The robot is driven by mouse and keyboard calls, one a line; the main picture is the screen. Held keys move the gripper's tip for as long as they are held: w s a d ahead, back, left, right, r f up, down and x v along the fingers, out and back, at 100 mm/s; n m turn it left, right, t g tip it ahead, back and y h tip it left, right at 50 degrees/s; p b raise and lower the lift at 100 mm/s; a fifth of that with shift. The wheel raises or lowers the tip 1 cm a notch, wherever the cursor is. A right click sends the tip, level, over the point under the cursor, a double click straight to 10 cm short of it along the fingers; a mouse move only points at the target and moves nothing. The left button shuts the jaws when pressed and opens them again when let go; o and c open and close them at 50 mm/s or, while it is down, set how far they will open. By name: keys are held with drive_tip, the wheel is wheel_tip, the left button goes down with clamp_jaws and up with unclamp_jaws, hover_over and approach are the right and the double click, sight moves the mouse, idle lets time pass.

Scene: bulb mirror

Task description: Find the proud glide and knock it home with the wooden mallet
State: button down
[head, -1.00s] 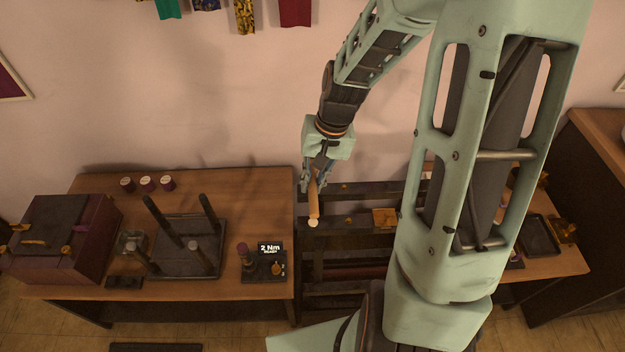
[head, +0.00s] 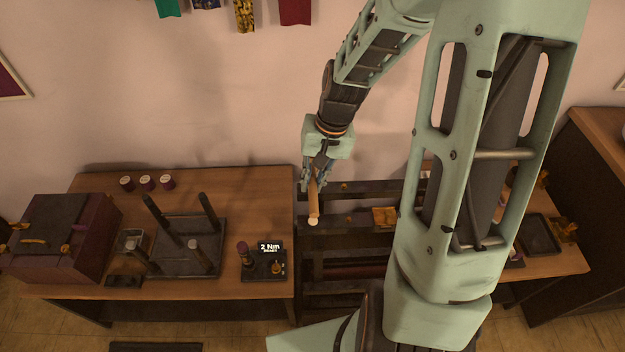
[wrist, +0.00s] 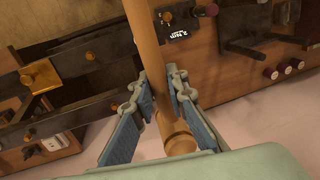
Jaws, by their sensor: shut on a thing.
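My gripper (head: 316,186) is shut on the wooden mallet (head: 313,206), gripping its pale brown shaft. The mallet hangs tilted with its pale round end down, over the dark rails beside the left table. In the wrist view, the mallet (wrist: 146,40) runs up between the two blue-padded fingers of my gripper (wrist: 160,100), with a thicker ringed part near the palm. Small brass knobs (head: 348,218) sit on the dark rails. I cannot tell which of them, if any, is the proud glide.
On the left table (head: 240,190) stand an upturned dark stool-like frame (head: 185,262) with upright legs, a display reading 2 Nm (head: 270,247), several small spools (head: 146,182) and a dark red box (head: 85,240). A brass plate (head: 384,217) lies on the rails. My arm hides part of the right table.

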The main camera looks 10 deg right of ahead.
wheel_tip(320, 180, down, 6)
drive_tip(key=b, duration=0.5)
drive_tip(key=shift+f, duration=0.1)
wheel_tip(320, 180, up, 6)
drive_tip(key=p, duration=0.4)
drive_tip(key=shift+f, duration=0.35)
drive_tip(key=shift+d, duration=0.2)
